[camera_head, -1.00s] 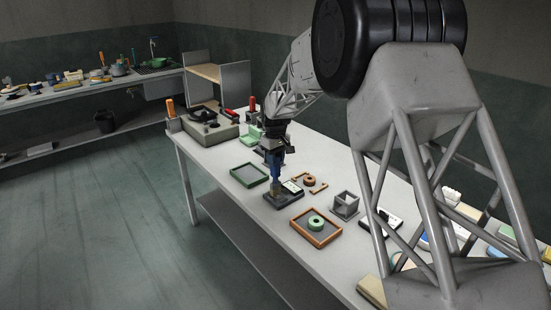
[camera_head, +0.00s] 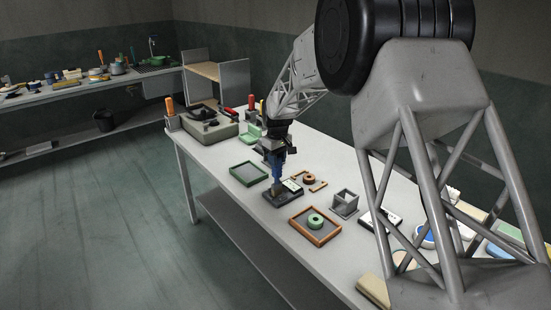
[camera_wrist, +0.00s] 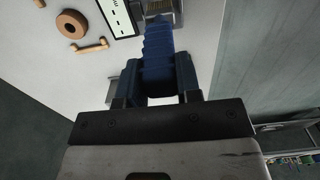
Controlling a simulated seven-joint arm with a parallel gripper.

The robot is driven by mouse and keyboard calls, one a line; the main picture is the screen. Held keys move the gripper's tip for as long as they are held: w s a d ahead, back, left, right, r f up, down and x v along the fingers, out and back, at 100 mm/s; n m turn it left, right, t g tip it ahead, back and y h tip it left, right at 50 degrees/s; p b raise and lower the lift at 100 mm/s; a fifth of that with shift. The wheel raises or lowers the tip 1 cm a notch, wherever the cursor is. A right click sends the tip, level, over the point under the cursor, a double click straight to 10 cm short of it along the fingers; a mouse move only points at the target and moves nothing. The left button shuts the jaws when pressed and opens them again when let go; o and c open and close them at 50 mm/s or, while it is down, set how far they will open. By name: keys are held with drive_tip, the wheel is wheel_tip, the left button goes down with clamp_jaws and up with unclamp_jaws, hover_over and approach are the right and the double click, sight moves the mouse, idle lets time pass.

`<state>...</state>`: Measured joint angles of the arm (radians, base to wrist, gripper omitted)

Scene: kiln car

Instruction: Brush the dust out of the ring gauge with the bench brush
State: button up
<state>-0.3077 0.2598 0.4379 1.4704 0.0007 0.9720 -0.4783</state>
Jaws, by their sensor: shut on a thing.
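My gripper (camera_wrist: 159,80) is shut on the blue handle of the bench brush (camera_wrist: 158,45), which also shows in the head view (camera_head: 277,172). The brush points down, its lower end at a dark, flat block (camera_head: 282,198) with a white marked card (camera_head: 293,186) beside it. Whether the bristles touch the block is too small to tell. Two rings are in view: a green ring (camera_head: 315,220) in a brown-rimmed tray, and a copper-brown ring (camera_head: 309,179), also in the wrist view (camera_wrist: 72,24). I cannot tell which is the ring gauge; no dust can be made out.
A green-rimmed tray (camera_head: 249,174) lies left of the brush. The brown-rimmed tray (camera_head: 326,238) and a grey open box (camera_head: 345,203) stand to the right. Brown brackets (camera_wrist: 92,46) lie around the copper-brown ring. A grey machine block (camera_head: 208,125) stands at the table's far end.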

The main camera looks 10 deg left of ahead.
drive_tip(key=shift+s, duration=0.1)
idle(0.6)
drive_tip(key=shift+s+d, duration=0.4)
drive_tip(key=shift+d, duration=0.05)
drive_tip(key=shift+w, duration=0.1)
drive_tip(key=shift+w+a, duration=0.25)
drive_tip(key=shift+a, duration=0.1)
drive_tip(key=shift+w+a, duration=0.1)
idle(0.5)
drive_tip(key=shift+w+a+r, duration=0.1)
drive_tip(key=shift+w+a, duration=0.25)
drive_tip(key=shift+w, duration=0.05)
drive_tip(key=shift+s+d, duration=0.1)
idle(0.6)
drive_tip(key=shift+s+d, duration=0.3)
drive_tip(key=shift+s, duration=0.05)
idle(0.5)
